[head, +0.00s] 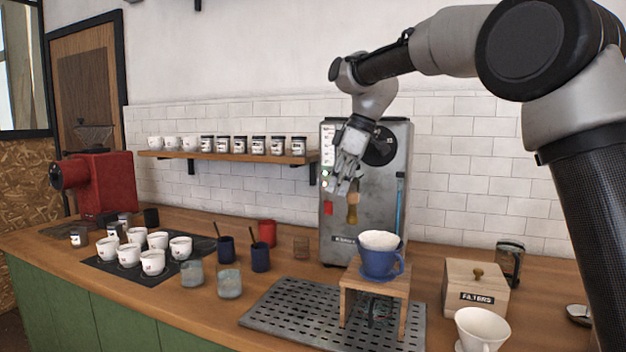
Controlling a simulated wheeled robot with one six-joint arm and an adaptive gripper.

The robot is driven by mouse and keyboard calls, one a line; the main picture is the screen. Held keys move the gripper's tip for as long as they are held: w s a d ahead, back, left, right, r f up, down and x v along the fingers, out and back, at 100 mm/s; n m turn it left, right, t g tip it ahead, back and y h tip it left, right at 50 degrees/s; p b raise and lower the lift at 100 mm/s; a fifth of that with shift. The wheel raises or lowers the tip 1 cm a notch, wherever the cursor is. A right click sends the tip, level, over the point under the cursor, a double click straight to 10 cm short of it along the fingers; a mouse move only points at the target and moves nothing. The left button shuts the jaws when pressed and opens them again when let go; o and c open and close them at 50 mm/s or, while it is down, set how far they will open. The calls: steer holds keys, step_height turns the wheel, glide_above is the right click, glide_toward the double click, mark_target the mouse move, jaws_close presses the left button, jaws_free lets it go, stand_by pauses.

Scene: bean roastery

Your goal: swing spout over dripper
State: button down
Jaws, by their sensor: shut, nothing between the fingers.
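The blue dripper (378,263), with a pale filter (382,240) in its top, stands upright on a small wooden stand (376,282). Behind it is a tall grey metal machine (366,228) with a dark round part and a blue vertical strip. A wooden-handled piece (352,208) shows at the machine's front, above and left of the dripper; I cannot tell whether it is part of the spout. My gripper (341,184) is shut and empty, pointing down in front of the machine, close to this piece. Whether they touch is unclear. My gripper hides part of the machine's front.
The stand is on a perforated drip tray (290,318). Several white cups, dark blue cups (260,257) and glasses are left. A shelf (228,155) holds jars. A red grinder (104,183) stands far left.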

mark_target(355, 193)
steer(key=d+n, duration=0.1)
steer(key=n, duration=0.1)
steer(key=d+n+g, duration=0.1)
steer(key=d+n, duration=0.1)
steer(key=shift+s+d, duration=0.25)
steer(key=shift+s, duration=0.15)
steer(key=shift+d, duration=0.75)
steer(key=shift+s+a, duration=0.15)
steer(key=shift+a, duration=0.2)
steer(key=r, duration=0.8)
steer(key=shift+a+r, duration=0.1)
steer(key=shift+a, duration=0.2)
steer(key=shift+d+r, duration=0.25)
steer(key=shift+r, duration=0.45)
